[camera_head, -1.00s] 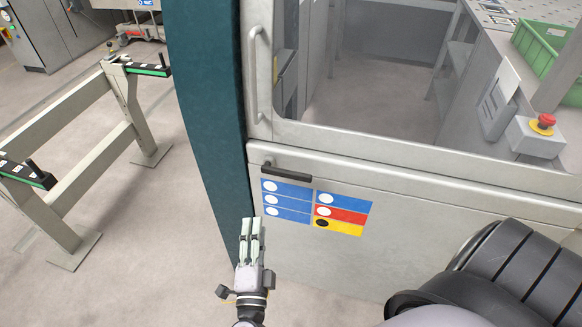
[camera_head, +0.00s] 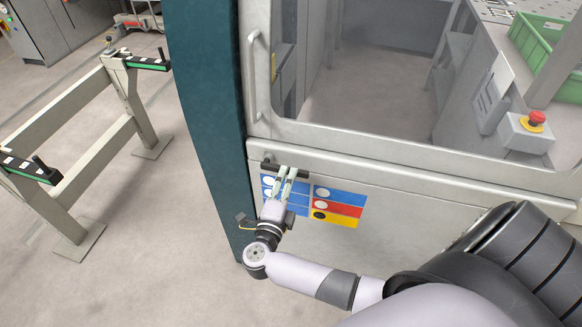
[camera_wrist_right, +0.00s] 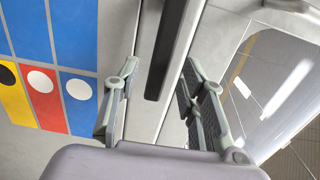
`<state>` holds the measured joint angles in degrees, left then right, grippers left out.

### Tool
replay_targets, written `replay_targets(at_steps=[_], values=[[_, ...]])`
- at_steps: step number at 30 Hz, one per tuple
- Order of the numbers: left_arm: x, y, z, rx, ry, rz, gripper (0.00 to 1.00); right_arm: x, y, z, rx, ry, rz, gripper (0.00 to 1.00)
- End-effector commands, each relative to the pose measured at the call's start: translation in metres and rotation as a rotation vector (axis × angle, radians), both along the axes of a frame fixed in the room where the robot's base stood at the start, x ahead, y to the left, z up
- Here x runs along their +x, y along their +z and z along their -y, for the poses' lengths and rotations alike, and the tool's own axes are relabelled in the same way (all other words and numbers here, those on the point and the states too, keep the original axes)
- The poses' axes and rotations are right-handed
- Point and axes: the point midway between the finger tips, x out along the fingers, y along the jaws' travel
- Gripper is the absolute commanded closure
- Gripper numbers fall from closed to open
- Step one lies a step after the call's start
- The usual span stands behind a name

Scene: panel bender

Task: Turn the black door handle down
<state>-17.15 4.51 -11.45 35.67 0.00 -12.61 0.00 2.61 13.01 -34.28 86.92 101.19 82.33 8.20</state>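The black door handle (camera_head: 302,173) is a short bar, lying nearly level on the grey door (camera_head: 410,205) just below the window sill. My right gripper (camera_head: 287,170) is at the handle, with its fingertips over the bar's middle part in the head view. In the right wrist view, the handle (camera_wrist_right: 163,50) runs between the two spread fingers of my right gripper (camera_wrist_right: 160,72), with a gap on both sides. I cannot tell whether a finger touches it. My left gripper is not in view.
A blue, red and yellow sign (camera_head: 340,205) is on the door beneath the handle. A vertical grab bar (camera_head: 252,75) is above it, and a dark teal post (camera_head: 208,120) stands to the left. A red emergency button (camera_head: 536,118) is at the right.

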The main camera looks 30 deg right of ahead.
Motion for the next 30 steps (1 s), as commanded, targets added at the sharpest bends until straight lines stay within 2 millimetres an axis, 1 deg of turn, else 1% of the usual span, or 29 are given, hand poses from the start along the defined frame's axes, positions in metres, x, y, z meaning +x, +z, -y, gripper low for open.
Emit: replay_targets(at_steps=[1,3,7,11,19,30], values=[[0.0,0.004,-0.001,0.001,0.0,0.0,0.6,0.006,0.003,0.008,-0.004,-0.001,0.0,0.62],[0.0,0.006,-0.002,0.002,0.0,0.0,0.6,0.013,0.002,0.016,-0.004,-0.001,0.0,0.62],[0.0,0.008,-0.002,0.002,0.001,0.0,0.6,0.022,0.001,0.025,-0.001,0.0,0.0,0.62],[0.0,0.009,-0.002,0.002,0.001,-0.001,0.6,0.025,0.0,0.03,0.001,0.0,-0.001,0.62],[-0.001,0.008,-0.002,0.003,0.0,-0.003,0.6,0.026,0.0,0.03,0.001,0.0,-0.001,0.62],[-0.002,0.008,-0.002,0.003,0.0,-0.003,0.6,0.025,0.0,0.03,0.001,0.0,-0.001,0.87]])
